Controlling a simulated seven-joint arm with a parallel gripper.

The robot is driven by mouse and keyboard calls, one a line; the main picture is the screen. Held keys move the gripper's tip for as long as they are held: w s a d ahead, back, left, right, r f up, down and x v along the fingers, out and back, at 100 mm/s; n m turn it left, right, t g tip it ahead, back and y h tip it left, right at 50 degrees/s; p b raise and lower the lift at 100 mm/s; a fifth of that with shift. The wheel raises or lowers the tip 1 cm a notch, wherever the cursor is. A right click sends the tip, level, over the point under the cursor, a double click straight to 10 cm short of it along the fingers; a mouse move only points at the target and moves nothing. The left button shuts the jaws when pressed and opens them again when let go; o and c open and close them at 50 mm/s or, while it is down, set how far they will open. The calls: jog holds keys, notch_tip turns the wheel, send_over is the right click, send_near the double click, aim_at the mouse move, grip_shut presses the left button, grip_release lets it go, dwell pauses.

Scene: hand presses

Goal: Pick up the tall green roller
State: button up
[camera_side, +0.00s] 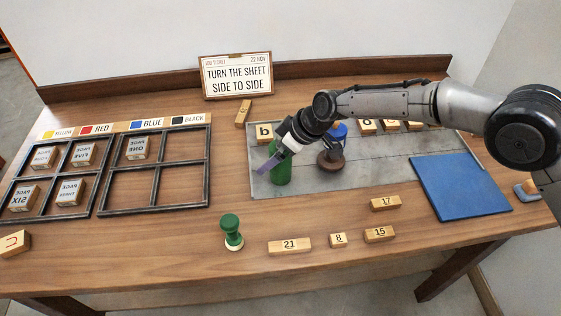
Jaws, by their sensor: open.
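A tall green roller (282,174) stands upright on the grey plate (385,172), near its left end. My gripper (268,163), with purple fingers, is open at the roller's upper part and tilts down to the left. The fingers and hand cover some of the roller. I cannot tell from this view whether the fingers are around it or in front of it. A shorter green piece (232,232) with a wide round base stands on the wooden table near the front.
A blue-topped piece with a dark brown base (331,160) stands right of the roller, under my arm. A letter block "b" (264,132) sits behind the roller. Numbered blocks (290,246) lie in front, a blue mat (460,186) at right, black-framed trays (207,185) at left.

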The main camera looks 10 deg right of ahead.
jog(key=shift+c, duration=0.2)
grip_shut()
jog(key=shift+r, duration=0.15)
jog(key=shift+r, duration=0.1)
